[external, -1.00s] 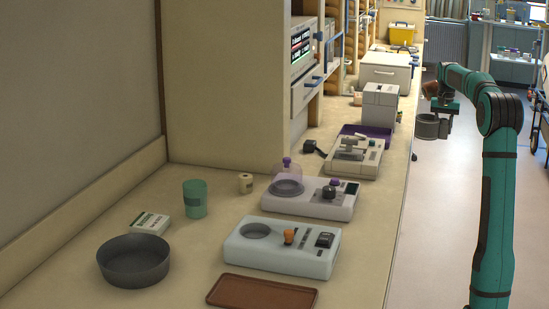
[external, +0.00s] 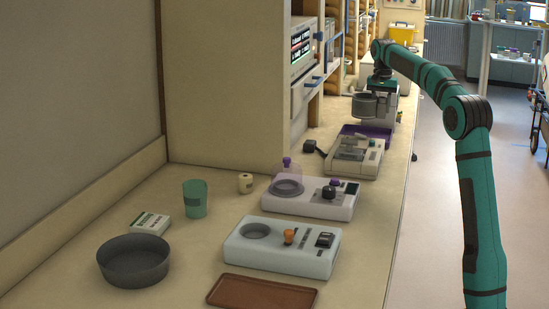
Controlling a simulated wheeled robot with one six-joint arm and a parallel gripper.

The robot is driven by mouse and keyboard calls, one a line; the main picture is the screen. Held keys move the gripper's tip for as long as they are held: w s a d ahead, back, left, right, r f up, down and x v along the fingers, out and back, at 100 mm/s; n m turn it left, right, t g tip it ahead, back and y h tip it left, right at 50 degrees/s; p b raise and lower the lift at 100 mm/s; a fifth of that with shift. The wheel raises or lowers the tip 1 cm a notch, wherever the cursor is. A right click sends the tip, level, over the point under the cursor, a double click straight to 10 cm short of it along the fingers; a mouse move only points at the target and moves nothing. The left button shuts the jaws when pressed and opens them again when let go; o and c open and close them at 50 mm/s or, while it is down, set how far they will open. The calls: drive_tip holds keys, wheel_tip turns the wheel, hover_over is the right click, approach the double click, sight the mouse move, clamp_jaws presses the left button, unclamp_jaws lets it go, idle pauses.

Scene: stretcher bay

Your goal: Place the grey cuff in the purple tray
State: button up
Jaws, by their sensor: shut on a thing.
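My gripper (external: 380,92) is shut on the grey cuff (external: 363,107), a short open ring hanging at its lower left. It holds the cuff in the air over the far part of the counter. The purple tray (external: 382,132) lies on the counter behind a beige device, below the cuff in the picture. Only part of the tray's rim shows; the device hides the rest. The cuff looks above the tray, but I cannot tell exactly how high or whether it is squarely over it.
The beige device (external: 354,158) with a clamp stands just in front of the tray. A white block-shaped unit (external: 382,112) stands behind it, partly hidden by my arm. A small black item (external: 310,146) lies to the left. Nearer stand a device with a clear dome (external: 288,180) and a brown tray (external: 262,292).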

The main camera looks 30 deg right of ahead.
wheel_tip(320, 180, down, 10)
drive_tip(key=shift+r, duration=0.15)
idle(0.4)
drive_tip(key=o, duration=0.8)
wheel_tip(320, 180, up, 11)
drive_tip(key=shift+r, duration=0.5)
